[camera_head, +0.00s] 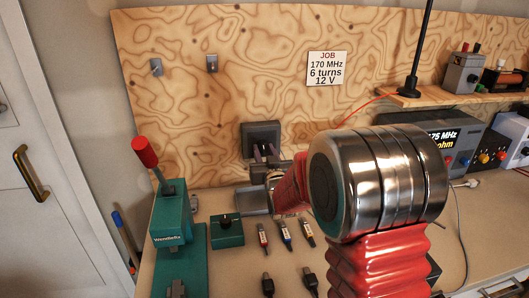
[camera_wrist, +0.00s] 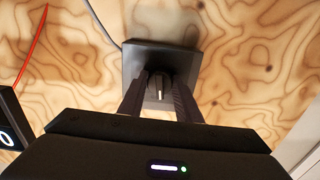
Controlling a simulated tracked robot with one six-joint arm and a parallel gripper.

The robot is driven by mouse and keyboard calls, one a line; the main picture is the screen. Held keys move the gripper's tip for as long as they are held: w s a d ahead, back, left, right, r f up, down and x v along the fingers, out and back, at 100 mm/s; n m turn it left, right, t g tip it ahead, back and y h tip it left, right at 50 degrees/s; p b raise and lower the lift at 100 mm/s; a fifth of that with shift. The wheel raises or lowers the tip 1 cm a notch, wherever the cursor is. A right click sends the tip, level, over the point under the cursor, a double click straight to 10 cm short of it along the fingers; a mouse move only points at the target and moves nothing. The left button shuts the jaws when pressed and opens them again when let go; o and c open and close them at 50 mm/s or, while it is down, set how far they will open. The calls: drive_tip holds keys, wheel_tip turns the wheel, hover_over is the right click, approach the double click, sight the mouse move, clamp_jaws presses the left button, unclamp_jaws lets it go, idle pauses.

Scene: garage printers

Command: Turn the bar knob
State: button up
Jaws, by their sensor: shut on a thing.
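A dark grey box (camera_head: 248,131) is fixed low on the plywood wall. The wrist view shows the bar knob (camera_wrist: 159,94) on the front of this box, a dark bar with a pale line. My gripper (camera_head: 265,153) is at the box, with one finger on each side of the knob, shut on it. The fingers and my arm hide most of the knob in the head view. The wrist view shows the bar pointing roughly along the fingers.
A teal box with a black knob (camera_head: 226,219) and a teal lever press (camera_head: 168,215) stand left on the bench. Several small connectors (camera_head: 286,234) lie in front. A shelf (camera_head: 450,100) and instruments (camera_head: 462,146) are at right. A job card (camera_head: 326,69) hangs above.

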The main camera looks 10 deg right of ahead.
drive_tip(key=shift+m, duration=0.8)
drive_tip(key=o, duration=1.1)
drive_tip(key=shift+c, duration=0.2)
drive_tip(key=shift+s, duration=0.15)
drive_tip(key=s, duration=1.3)
drive_tip(key=shift+s, duration=0.25)
drive_tip(key=shift+s, duration=0.1)
